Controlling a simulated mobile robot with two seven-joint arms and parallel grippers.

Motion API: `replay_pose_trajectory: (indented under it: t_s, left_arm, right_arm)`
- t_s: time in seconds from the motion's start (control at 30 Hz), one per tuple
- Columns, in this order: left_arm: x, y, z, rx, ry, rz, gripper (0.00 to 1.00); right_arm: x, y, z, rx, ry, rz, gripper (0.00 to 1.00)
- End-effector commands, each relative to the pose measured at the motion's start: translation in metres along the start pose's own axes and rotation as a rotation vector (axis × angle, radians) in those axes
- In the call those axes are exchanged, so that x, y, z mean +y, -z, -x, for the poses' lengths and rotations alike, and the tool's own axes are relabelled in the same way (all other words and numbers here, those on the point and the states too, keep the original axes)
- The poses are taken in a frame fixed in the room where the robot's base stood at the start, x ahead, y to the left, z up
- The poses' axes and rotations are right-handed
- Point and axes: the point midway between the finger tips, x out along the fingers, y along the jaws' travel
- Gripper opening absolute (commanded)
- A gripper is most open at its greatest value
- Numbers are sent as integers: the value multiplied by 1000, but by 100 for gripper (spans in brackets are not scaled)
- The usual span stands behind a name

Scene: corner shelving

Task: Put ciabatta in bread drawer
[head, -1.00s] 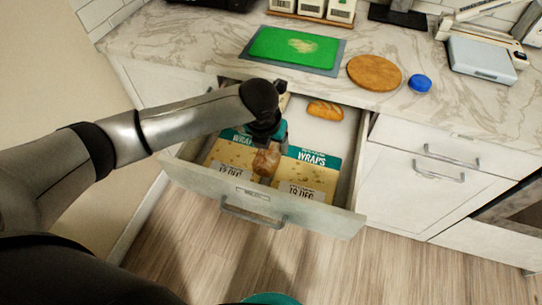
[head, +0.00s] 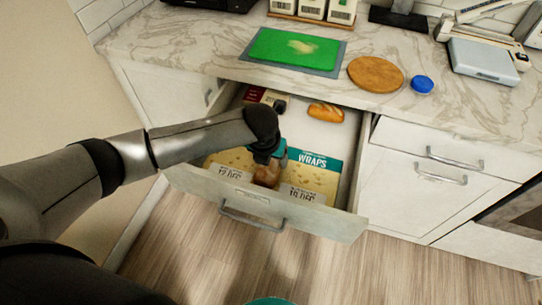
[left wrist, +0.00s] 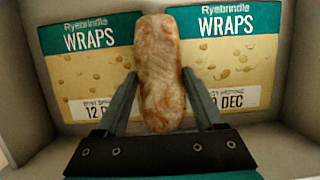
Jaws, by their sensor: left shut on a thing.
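The ciabatta (left wrist: 160,60) is a pale brown oblong loaf held between the two fingers of my left gripper (left wrist: 158,78). In the head view the ciabatta (head: 268,175) shows partly below my left gripper (head: 270,160), which hides the rest of it. It is over the front part of the open drawer (head: 262,207), above two packs of wraps. I cannot tell whether it touches them. My right gripper is not in view.
In the drawer lie a wraps pack (head: 312,172), a golden scored loaf (head: 326,112) and a dark red item (head: 254,94). On the marble counter above are a green board (head: 290,47), a round wooden board (head: 375,73) and a blue lid (head: 421,84).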

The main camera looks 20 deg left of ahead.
Motion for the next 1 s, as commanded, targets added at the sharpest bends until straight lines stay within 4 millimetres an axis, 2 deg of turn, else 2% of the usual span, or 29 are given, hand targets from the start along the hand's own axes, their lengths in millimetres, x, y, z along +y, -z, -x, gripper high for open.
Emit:
replay_pose_trajectory:
  t_s: [0.17, 0.2, 0.43, 0.77, 0.87, 1.0]
  left_arm:
    - [0, 1, -3, -1, 1, 0, 15]
    - [0, 1, -3, 0, 0, 0, 74]
    - [0, 1, -3, 0, 0, 1, 100]
    - [0, -1, 2, -1, 0, 0, 100]
    - [0, -4, 14, -2, 1, 0, 100]
    - [0, -4, 41, -2, 1, -1, 100]
  right_arm:
    - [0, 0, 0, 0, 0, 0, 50]
    - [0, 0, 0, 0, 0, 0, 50]
    - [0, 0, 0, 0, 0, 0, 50]
    - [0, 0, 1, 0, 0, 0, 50]
    - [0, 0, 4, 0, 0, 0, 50]
    - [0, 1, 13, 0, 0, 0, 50]
